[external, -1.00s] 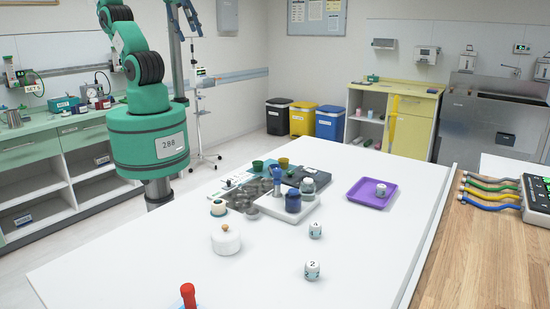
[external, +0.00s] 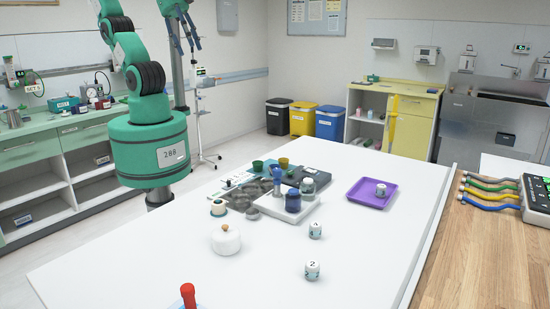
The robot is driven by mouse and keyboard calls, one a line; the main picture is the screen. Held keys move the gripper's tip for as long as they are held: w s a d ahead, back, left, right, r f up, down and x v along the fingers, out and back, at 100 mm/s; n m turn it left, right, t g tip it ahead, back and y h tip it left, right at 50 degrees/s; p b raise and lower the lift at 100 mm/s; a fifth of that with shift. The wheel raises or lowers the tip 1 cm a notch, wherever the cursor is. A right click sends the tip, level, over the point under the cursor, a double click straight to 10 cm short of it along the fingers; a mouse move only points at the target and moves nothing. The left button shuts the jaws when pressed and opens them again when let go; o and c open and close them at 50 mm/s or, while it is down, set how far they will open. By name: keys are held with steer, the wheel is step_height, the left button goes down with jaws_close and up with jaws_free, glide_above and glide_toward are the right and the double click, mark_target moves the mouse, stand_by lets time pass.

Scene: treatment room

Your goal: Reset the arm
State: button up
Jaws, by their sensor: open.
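My green arm stands at the left, on the far side of the white table (external: 130,270). It is raised, and its upper part runs out of the top of the picture. My gripper (external: 188,50) shows dark near the top, right of the arm, pointing down with its fingers apart. It is empty and well away from the objects on the table.
The table holds a grey tray of jars (external: 301,214), a white lidded pot (external: 226,241), a purple tray (external: 364,198) with a small jar, two numbered white jars (external: 315,230) (external: 312,270) and a red-topped object (external: 188,295). The front of the table is mostly clear.

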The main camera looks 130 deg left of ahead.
step_height(320, 180, down, 8)
steer(key=b, duration=0.6)
steer(key=shift+b, duration=0.35)
steer(key=shift+o, duration=0.5)
steer(key=shift+r, duration=0.15)
